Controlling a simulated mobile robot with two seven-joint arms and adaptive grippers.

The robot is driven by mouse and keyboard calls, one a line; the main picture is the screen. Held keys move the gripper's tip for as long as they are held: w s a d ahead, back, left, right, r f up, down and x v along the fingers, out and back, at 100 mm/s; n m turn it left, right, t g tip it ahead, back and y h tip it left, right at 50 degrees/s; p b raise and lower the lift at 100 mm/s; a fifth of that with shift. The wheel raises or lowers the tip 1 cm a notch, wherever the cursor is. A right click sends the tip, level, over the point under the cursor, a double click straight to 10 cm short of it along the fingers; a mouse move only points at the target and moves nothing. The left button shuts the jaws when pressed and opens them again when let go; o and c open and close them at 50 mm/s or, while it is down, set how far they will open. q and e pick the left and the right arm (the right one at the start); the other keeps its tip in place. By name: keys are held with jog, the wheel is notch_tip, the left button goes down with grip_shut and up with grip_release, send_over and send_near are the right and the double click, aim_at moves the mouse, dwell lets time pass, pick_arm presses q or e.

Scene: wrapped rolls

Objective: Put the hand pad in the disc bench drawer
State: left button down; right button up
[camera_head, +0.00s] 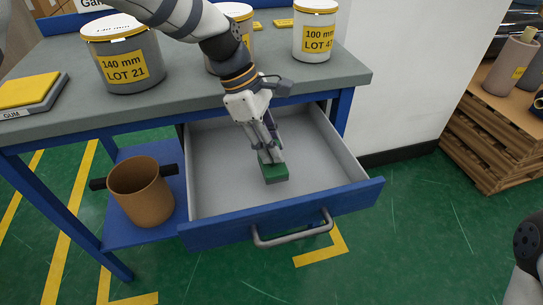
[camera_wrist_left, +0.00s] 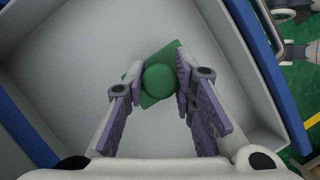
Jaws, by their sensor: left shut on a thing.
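The hand pad is a small green block (camera_head: 274,174) inside the open drawer, and it also shows in the left wrist view (camera_wrist_left: 157,77) with a round green knob on top. My left gripper (camera_head: 271,157) reaches down into the drawer and is shut on the pad. I cannot tell if the pad touches the drawer floor. The blue drawer (camera_head: 225,190) has a grey inside and is pulled out from under the bench top (camera_head: 190,95). Its bar handle (camera_head: 293,232) faces the front. Only part of my right arm shows at the right edge; its gripper is not in view.
On the bench stand lidded tubs marked 140 mm (camera_head: 130,65) and 100 mm (camera_head: 315,38). A yellow-topped block (camera_head: 30,92) lies at the left. A brown pot (camera_head: 142,192) sits on the lower shelf. Stacked pallets (camera_head: 495,140) stand at the right. The drawer is otherwise empty.

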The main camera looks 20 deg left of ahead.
pick_arm(q)
jog(key=f, duration=0.3)
jog(key=shift+w+a+f, duration=0.15)
jog(key=shift+a+f, duration=0.05)
jog(key=shift+f, duration=0.15)
jog(key=shift+r, duration=0.1)
jog(key=c, duration=1.3)
grip_release()
jog(key=shift+f, duration=0.2)
jog(key=shift+c, duration=0.2)
jog(key=v, duration=1.2)
jog(key=shift+r+p, duration=0.2)
jog(key=shift+p, duration=0.25)
